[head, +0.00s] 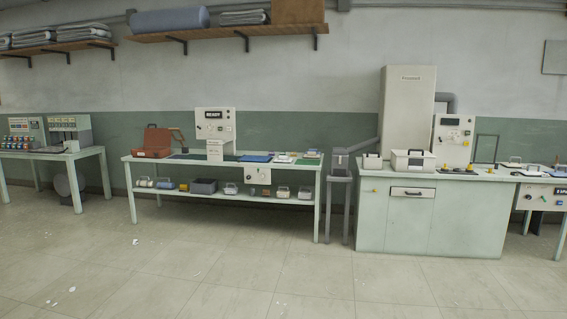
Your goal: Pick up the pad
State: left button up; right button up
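Several flat items that could be the pad lie on the middle table (135,161). A blue flat item (255,158) lies right of the white READY unit (214,128). A white flat item (283,158) and a green flat item (308,161) lie farther right. They are too small and distant for me to tell which is the pad. Neither of my grippers is in view.
An orange-brown case (151,143) stands on the middle table's left; small containers fill its lower shelf (285,200). A green cabinet (410,230) with machines is right, another table (85,155) far left. The tiled floor (200,270) is open, with small white scraps.

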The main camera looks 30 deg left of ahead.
aim_at(282, 158)
jog(key=i+j+u, duration=0.35)
jog(key=i, duration=0.2)
jog(key=i+j+u, duration=0.35)
jog(key=i, duration=0.3)
jog(key=i+u, duration=0.3)
jog(key=i, duration=4.7)
jog(key=i+j+z, duration=0.1)
jog(key=i, duration=0.65)
jog(key=i+j+z, duration=0.1)
jog(key=i, duration=0.6)
